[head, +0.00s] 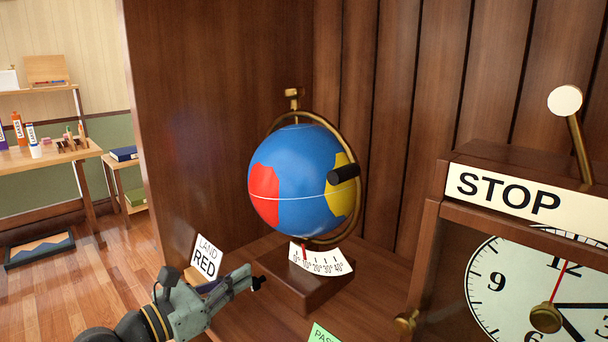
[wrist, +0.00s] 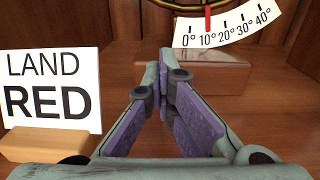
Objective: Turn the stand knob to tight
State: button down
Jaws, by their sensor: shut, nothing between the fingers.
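A blue globe (head: 295,180) with red and yellow patches sits in a brass ring on a wooden stand base (head: 305,287). A black cylindrical knob (head: 344,174) sticks out at the ring's right side, and a brass fitting (head: 292,96) is at its top. I see no tight marking on either and cannot tell the knob's setting. A white scale (head: 322,261) is at the ring's foot; in the wrist view its red pointer (wrist: 208,18) is near 10°. My gripper (head: 256,284) is shut and empty, low at the base's left front; it also shows in the wrist view (wrist: 160,62).
A LAND RED card (head: 206,258) in a wooden holder stands left of my gripper. A clock cabinet (head: 520,250) with a STOP sign and lever stands at the right. A green card (head: 324,334) lies at the front. Cabinet walls close off the left and back.

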jog(key=shift+s+d+b, duration=0.15)
jog(key=shift+d+b, duration=0.7)
jog(key=shift+d, duration=0.1)
jog(key=shift+a, duration=0.1)
jog(key=shift+s+r, duration=0.1)
jog(key=shift+r, duration=0.2)
jog(key=shift+b+v, duration=0.6)
jog(key=shift+v, duration=2.5)
jog(key=shift+a, duration=0.15)
